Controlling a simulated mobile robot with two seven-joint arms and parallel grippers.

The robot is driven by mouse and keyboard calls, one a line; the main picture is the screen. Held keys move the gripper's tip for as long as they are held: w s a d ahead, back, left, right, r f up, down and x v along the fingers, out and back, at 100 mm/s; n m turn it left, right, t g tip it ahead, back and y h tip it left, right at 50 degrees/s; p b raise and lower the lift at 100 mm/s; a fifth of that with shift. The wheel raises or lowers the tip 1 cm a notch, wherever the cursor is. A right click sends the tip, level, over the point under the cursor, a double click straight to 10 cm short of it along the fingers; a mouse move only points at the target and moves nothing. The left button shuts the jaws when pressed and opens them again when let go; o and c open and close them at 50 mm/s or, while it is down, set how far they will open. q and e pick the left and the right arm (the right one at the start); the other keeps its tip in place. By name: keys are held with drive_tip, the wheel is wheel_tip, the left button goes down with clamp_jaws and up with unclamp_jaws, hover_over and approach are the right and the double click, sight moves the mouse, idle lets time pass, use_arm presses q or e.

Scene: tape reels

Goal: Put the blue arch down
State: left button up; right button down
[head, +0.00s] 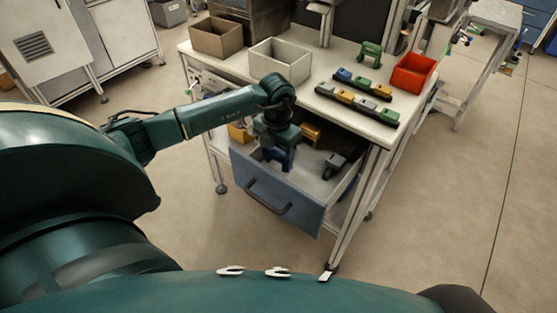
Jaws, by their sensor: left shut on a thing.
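My left gripper (279,148) points down over the open drawer (266,192) of the workbench. It is shut on the blue arch (278,158), a small dark blue piece just below the jaws. The arch is partly hidden by the gripper, and I cannot tell whether it touches the drawer floor. My right gripper is not in view.
On the benchtop are a brown box (216,38), a white box (280,62), a green arch (370,53), a red bin (413,74) and rows of coloured pieces (357,103).

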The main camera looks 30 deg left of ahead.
sight(277, 157)
use_arm(q)
wheel_tip(277, 157, down, 3)
drive_tip(key=shift+f, duration=0.2)
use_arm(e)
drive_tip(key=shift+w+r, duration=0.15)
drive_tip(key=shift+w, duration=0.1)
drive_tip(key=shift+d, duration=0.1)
use_arm(q)
drive_tip(key=shift+f, duration=0.2)
drive_tip(key=o, duration=0.8)
drive_tip(key=shift+o, duration=1)
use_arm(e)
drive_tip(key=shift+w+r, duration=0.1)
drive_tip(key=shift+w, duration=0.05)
use_arm(q)
drive_tip(key=shift+r, duration=0.1)
